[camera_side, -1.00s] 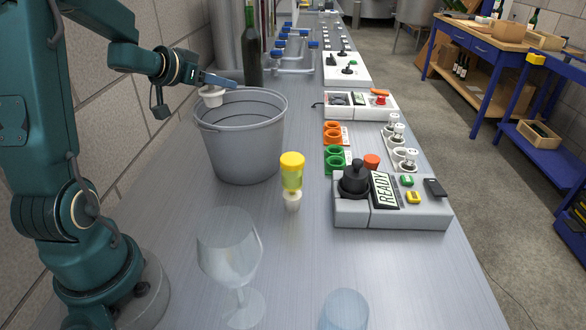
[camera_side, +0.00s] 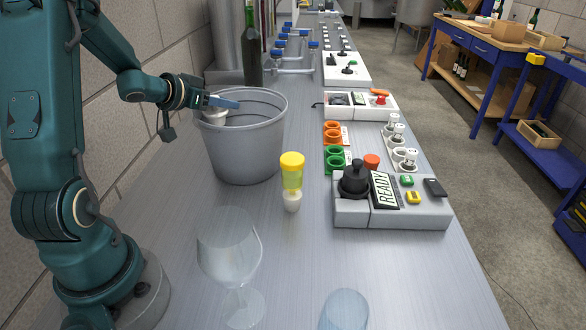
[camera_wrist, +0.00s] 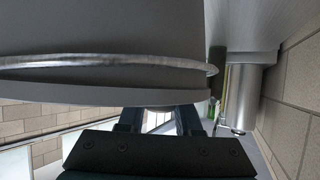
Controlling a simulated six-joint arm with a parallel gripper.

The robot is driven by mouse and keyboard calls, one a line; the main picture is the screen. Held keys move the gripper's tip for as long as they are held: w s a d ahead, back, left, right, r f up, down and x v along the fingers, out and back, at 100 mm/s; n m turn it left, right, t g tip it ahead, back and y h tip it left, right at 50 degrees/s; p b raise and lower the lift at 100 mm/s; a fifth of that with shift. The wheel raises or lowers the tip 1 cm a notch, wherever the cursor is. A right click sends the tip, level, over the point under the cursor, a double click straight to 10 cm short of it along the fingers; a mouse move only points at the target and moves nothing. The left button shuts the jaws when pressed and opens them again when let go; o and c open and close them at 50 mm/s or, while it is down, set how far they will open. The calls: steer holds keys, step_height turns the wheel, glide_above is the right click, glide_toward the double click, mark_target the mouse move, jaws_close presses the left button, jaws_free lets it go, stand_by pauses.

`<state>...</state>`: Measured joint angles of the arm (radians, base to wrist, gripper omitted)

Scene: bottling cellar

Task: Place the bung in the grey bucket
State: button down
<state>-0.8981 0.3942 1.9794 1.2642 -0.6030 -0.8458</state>
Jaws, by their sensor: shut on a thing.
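The grey bucket (camera_side: 243,148) stands upright on the bench, near my arm. My gripper (camera_side: 222,104) is at the left part of its mouth, about level with the rim. It is shut on the pale bung (camera_side: 214,116), which hangs below the jaws just inside the left rim; its lower part is partly hidden. In the wrist view, a large grey curved wall with a bright rim, apparently the bucket (camera_wrist: 110,68), fills the upper part. My gripper's fingers (camera_wrist: 156,120) show below it; the bung is not clear there.
A yellow-topped timer-like piece (camera_side: 292,175), a wine glass (camera_side: 230,250) and a tumbler (camera_side: 344,312) stand in front. A control box (camera_side: 410,215) stands right of the bucket. A dark bottle (camera_side: 252,50) stands behind it. The wall is close on the left.

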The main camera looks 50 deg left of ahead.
steer(key=shift+f, duration=0.45)
steer(key=c, duration=0.9)
jaws_free()
steer(key=shift+r, duration=0.1)
